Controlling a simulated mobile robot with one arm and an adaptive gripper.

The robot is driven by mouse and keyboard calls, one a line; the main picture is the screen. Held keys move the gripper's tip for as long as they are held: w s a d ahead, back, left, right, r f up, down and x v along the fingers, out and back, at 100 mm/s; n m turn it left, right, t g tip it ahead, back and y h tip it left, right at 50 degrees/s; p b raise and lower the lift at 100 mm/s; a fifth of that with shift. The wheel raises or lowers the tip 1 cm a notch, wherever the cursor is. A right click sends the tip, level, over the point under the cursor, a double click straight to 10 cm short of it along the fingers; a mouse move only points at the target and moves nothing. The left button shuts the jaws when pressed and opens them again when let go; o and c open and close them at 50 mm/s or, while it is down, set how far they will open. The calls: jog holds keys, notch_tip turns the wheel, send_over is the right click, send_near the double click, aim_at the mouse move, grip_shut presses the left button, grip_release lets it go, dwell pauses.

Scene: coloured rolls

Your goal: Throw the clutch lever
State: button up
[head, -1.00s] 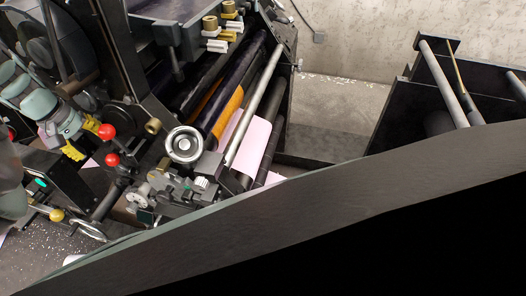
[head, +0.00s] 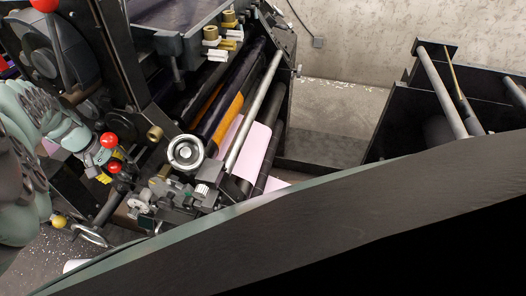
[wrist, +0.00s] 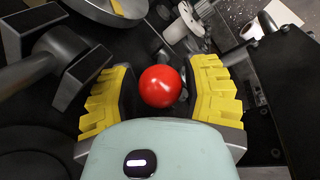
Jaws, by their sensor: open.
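Two red ball knobs show near the press's left side in the head view, an upper one (head: 109,140) and a lower one (head: 113,168) on dark levers. Which of them is the clutch lever is not marked. My gripper (wrist: 163,92) is open, with yellow padded fingers. In the wrist view a red ball (wrist: 161,86) sits between the fingers with gaps on both sides, so it is not gripped. In the head view my gripper (head: 109,166) is at the red knobs, partly hidden by my wrist. The ball's stem is hidden in the wrist view.
A yellow knob (head: 59,221) is low at the left of the head view. A handwheel (head: 186,153), dark rollers and pink paper (head: 248,145) are to the right. Speckled floor lies at the lower left.

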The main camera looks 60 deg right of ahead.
jog(key=shift+s+d+f, duration=0.1)
jog(key=shift+d+f, duration=0.1)
jog(key=shift+f, duration=0.4)
grip_shut()
dwell(0.3)
